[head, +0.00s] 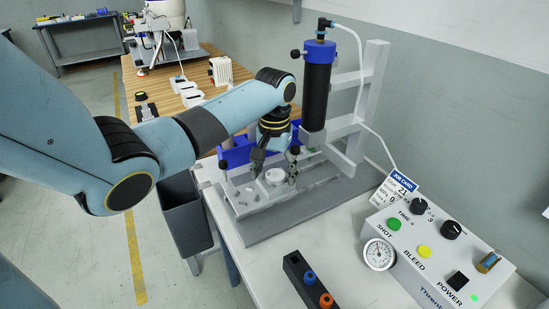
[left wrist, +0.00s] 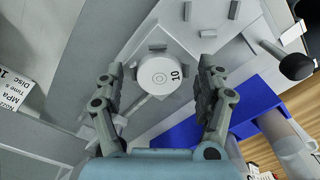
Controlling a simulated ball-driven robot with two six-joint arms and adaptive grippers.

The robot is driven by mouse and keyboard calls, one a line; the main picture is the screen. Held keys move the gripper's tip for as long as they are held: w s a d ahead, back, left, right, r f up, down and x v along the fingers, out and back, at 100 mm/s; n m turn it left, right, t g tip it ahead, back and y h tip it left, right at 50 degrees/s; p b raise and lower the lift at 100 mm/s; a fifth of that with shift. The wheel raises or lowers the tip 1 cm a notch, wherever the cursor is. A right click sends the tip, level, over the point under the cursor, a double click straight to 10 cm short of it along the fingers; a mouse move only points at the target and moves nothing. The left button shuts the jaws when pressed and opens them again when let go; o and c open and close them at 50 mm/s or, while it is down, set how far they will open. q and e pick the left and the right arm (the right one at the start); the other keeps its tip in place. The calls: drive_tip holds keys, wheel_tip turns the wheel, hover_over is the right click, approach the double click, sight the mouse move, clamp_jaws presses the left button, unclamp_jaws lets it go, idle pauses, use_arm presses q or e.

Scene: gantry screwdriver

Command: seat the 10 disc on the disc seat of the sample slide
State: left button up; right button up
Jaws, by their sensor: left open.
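The white round 10 disc (left wrist: 160,75) lies face up, its number 10 readable, among small grey tabs on a pale plate, the sample slide (left wrist: 188,45). In the head view the disc (head: 275,175) shows below my left gripper (head: 275,172). My left gripper (left wrist: 159,92) is open, with one finger on each side of the disc and a clear gap to it on both sides. I cannot tell whether the disc is fully down on a seat, as its underside is hidden. My right gripper is not in view.
A black dispensing cylinder (head: 317,90) on a grey stand rises just right of my gripper. A control box (head: 435,245) with a gauge stands front right. A dark holder (head: 302,280) with blue and orange knobs is at the front. A blue part (left wrist: 220,122) lies near my fingers.

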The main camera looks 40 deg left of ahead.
sight(274, 176)
use_arm(q)
wheel_tip(274, 176, up, 12)
idle(0.5)
drive_tip(key=shift+f, duration=0.1)
idle(0.5)
